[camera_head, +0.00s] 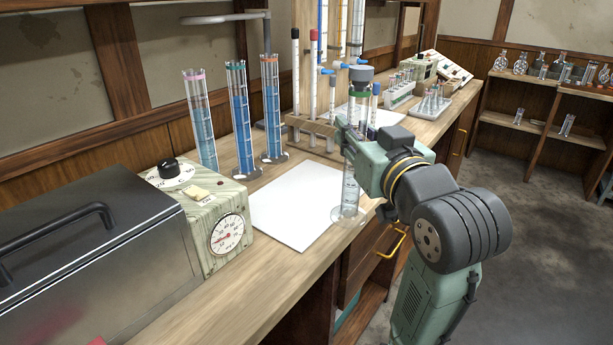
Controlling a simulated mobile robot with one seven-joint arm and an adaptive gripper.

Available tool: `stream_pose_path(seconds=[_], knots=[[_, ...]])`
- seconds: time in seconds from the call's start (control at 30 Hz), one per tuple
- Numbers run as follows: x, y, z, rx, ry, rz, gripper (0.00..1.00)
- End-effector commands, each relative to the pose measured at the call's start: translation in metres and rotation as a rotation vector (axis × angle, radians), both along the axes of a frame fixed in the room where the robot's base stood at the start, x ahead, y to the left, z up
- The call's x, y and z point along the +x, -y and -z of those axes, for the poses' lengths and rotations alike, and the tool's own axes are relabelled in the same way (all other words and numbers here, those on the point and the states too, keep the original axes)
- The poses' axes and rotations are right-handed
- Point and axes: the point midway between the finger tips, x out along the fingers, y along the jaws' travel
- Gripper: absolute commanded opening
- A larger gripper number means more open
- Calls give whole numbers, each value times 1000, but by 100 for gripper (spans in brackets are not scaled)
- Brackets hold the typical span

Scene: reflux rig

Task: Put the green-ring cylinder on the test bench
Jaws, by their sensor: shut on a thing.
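The green-ring cylinder (350,190) is a tall clear graduated cylinder with a green ring near its top and a round clear foot. It is upright near the bench's front edge, right of a white sheet (295,205). My gripper (350,140) is shut on its upper part from the right and hides some of it. I cannot tell whether the foot touches the wooden test bench (275,290) or hangs just above it.
A wooden rack (300,127) is behind the gripper. A dial box (210,220) and metal case (90,250) stand left. The sheet is clear.

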Motion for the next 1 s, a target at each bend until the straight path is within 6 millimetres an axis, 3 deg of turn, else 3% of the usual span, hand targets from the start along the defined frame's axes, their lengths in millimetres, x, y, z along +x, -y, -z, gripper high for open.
stream_pose_path(seconds=[0.6,0.83,1.0], knots=[[122,-64,11,-1,-2,-3,0],[139,-72,16,0,0,-1,0],[139,-72,35,1,-2,0,0]])
